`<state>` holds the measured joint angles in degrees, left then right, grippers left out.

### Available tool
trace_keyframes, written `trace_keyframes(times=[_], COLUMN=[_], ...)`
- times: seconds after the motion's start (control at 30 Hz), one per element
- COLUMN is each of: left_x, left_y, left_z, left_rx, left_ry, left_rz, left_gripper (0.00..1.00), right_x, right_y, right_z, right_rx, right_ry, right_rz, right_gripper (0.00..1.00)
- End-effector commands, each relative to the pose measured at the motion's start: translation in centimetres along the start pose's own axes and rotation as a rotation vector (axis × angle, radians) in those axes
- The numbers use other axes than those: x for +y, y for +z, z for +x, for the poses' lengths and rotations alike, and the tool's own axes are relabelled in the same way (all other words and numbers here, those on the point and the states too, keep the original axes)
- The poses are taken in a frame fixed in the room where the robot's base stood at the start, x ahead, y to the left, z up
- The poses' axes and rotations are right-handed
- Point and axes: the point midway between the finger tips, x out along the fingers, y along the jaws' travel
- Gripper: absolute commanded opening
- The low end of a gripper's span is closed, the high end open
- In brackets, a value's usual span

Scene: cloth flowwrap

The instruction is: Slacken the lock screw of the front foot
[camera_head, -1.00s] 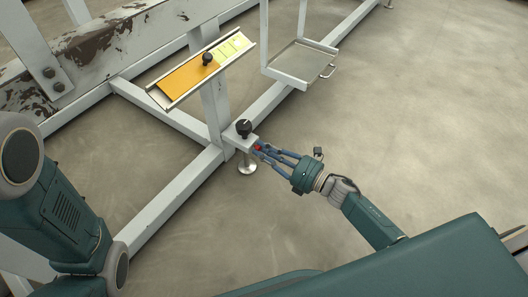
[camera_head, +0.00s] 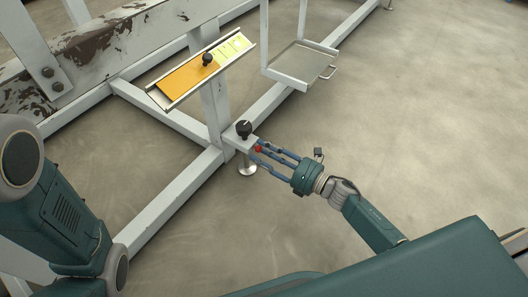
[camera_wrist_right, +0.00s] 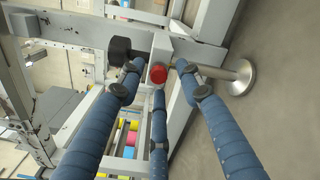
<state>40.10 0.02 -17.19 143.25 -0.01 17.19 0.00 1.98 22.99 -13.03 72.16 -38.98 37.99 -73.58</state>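The lock screw has a red knob (camera_head: 258,149) on the side of the bracket at the front foot (camera_head: 247,169). In the right wrist view the red knob (camera_wrist_right: 158,73) faces me near the picture's middle. A black knob (camera_head: 244,129) stands on top of the bracket, and the round metal foot disc (camera_wrist_right: 240,78) shows below it. My right gripper (camera_head: 264,152) is open, its blue fingers spread around the red knob. I cannot tell whether any finger touches it. My left arm shows at the left, but its gripper is out of view.
The foot's bracket joins a grey-white frame (camera_head: 180,193) with an upright post. A tilted orange-and-yellow tray (camera_head: 190,78) with a black knob hangs on the post. An empty metal shelf (camera_head: 301,62) hangs to the right. The floor (camera_head: 420,130) at the right is clear.

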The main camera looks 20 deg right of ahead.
Motion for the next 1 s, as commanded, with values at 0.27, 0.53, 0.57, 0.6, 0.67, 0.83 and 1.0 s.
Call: trace_keyframes(times=[0.27,0.53,0.57,0.6,0.67,0.83,1.0], left_x=[-0.1,0.0,0.0,0.0,0.0,0.0,0.0], left_y=[0.1,0.0,0.0,0.0,0.0,0.0,0.0], left_z=[0.0,0.0,0.0,0.0,0.0,0.0,0.0], left_rx=[-0.002,0.000,0.000,0.000,0.000,0.000,0.000], left_ry=[-0.003,-0.001,-0.001,-0.001,-0.001,0.000,0.000], left_rz=[0.000,0.000,0.000,0.000,0.000,0.000,0.000], left_gripper=[0.40,0.40,0.40,0.40,0.40,0.40,0.40], right_x=[-0.1,-0.1,-0.1,-0.1,-0.1,0.0,0.0], right_y=[0.1,-0.1,0.0,-0.1,-0.1,0.0,0.0], right_z=[-1.1,-6.5,-7.2,-8.0,-9.1,-11.3,-12.0], right_rx=[-0.001,0.001,0.001,0.002,0.001,0.000,0.000], right_ry=[-0.002,-0.004,-0.004,-0.002,-0.003,-0.001,0.000], right_rz=[0.000,0.000,-0.001,-0.001,0.000,0.001,0.000], right_gripper=[0.35,0.35,0.35,0.35,0.35,0.35,0.35])
